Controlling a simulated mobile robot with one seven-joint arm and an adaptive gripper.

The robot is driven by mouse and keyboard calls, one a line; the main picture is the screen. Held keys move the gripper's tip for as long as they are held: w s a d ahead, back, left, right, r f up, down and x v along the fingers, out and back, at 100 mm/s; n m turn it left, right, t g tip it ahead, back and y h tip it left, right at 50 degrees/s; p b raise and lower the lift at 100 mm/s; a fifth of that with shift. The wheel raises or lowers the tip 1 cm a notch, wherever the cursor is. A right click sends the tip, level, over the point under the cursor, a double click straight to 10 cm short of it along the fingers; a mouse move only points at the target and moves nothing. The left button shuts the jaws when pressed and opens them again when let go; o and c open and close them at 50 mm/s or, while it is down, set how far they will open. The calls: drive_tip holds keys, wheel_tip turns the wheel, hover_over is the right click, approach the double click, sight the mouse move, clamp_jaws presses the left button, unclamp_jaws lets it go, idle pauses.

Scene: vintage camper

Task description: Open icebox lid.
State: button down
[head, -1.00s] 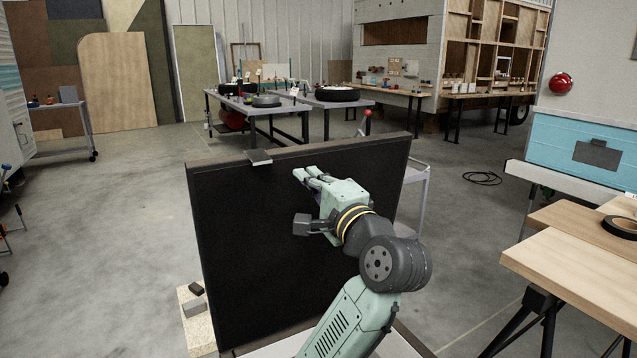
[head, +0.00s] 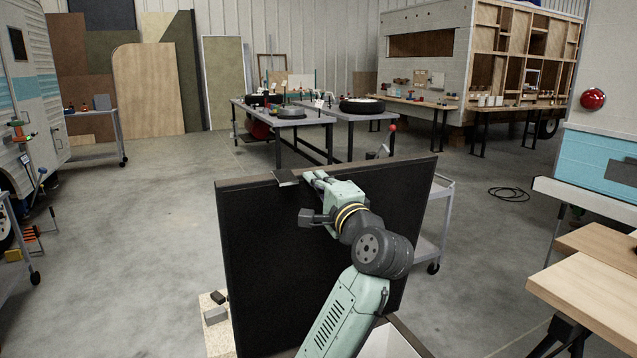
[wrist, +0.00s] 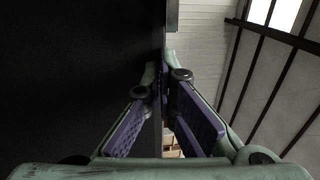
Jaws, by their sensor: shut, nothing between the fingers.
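The icebox lid (head: 260,265) is a large black panel with a brown rim, standing raised and nearly upright in front of me. A small metal plate (head: 286,177) sits on its top edge. A pale edge, perhaps the icebox body (head: 408,338), shows low beside my arm; the rest of the box is out of view. My gripper (head: 310,176) is shut and empty, close to the lid's top edge, right of the plate. In the wrist view, the dark lid (wrist: 70,70) fills the left side and the fingertips (wrist: 163,75) meet near its edge. Contact is unclear.
Grey worktables (head: 285,121) with tyres stand behind the lid. A metal cart (head: 430,230) is just right of it. A wooden table (head: 590,290) stands at the right front. A board with small blocks (head: 216,318) lies low left. The floor on the left is mostly clear.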

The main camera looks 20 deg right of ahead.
drive_tip(key=w+r+p, duration=0.1)
drive_tip(key=w+p, duration=0.2)
drive_tip(key=w, duration=1.1)
drive_tip(key=shift+w+a+r, duration=0.15)
drive_tip(key=shift+a+r, duration=0.15)
drive_tip(key=shift+r, duration=0.05)
